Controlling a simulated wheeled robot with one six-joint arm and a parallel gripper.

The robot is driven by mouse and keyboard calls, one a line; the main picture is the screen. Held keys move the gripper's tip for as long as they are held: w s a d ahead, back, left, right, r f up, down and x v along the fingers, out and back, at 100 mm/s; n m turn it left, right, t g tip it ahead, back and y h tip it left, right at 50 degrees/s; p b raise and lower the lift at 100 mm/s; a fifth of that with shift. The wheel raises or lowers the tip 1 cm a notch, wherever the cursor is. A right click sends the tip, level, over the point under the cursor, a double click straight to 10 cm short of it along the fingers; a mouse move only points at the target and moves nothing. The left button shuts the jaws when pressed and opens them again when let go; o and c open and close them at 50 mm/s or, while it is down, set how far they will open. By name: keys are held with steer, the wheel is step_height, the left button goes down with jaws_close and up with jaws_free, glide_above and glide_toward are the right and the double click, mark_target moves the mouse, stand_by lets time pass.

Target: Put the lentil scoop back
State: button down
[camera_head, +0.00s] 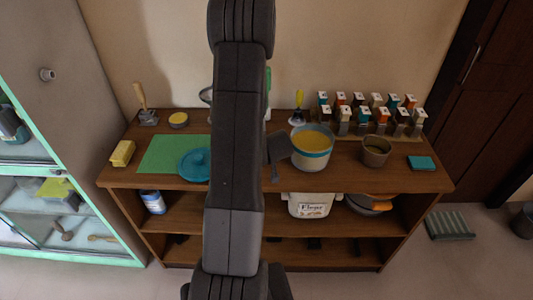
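A pale tub (312,158) with a teal band stands on the wooden top, right of my arm, filled with yellow grains that look like lentils. A round teal lid (194,164) lies partly on the green mat (166,150). A dark grey flat piece (279,148) shows between my arm and the tub; I cannot tell whether it is a scoop or part of my gripper. A spoon-like or scoop-like tool (63,231) lies in the glass cabinet at left. My arm crosses the middle of the picture and hides what is behind it. My gripper is not clearly visible.
A brown pot (376,151), a teal block (422,163) and a rack of several small jars (370,112) stand on the right. A yellow block (122,153) is at far left. Wood right of the tub's front is bare.

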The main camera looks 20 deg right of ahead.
steer(key=shift+f+b, duration=0.65)
stand_by(0.7)
steer(key=c, duration=1.1)
jaws_free()
steer(key=shift+s+r, duration=0.1)
steer(key=shift+r, duration=0.05)
steer(key=shift+p+v, duration=1.85)
steer(key=shift+v, duration=1.85)
steer(key=shift+s+r, duration=0.1)
